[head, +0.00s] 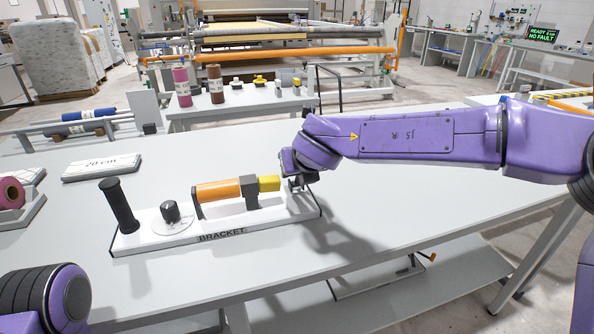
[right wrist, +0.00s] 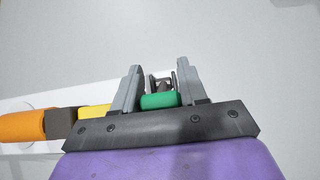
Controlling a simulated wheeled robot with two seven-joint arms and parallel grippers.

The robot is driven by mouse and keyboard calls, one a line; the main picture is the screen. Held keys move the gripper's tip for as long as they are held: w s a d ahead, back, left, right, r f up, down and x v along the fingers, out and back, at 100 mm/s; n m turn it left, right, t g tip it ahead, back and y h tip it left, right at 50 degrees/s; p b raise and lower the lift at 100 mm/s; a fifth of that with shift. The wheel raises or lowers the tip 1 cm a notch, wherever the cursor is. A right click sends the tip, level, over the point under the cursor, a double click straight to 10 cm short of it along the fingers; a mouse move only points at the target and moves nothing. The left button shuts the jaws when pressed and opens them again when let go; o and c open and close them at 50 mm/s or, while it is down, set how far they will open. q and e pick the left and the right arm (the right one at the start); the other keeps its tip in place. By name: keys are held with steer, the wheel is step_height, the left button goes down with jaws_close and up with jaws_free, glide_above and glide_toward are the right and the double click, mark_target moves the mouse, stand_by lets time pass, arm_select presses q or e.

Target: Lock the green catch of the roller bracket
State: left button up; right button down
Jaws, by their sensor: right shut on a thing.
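The roller bracket is a white base (head: 165,240) labelled BRACKET on the table. It carries an orange roller (head: 218,189), a dark grey block (head: 250,192) and a yellow end piece (head: 269,183). My right gripper (head: 299,184) is at the bracket's right end, just past the yellow piece. In the right wrist view, the gripper's fingers (right wrist: 159,72) are shut on the green catch (right wrist: 160,101), with a small metal fitting (right wrist: 162,83) just behind it. The green catch is hidden by my gripper in the head view. My left gripper is out of view.
A black upright handle (head: 119,206) and a black knob (head: 170,211) on a dial stand on the base's left part. The table (head: 400,190) is clear to the right.

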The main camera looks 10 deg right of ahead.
steer(key=c, duration=0.7)
jaws_free()
steer(key=v, duration=1)
steer(key=shift+s+r, duration=0.2)
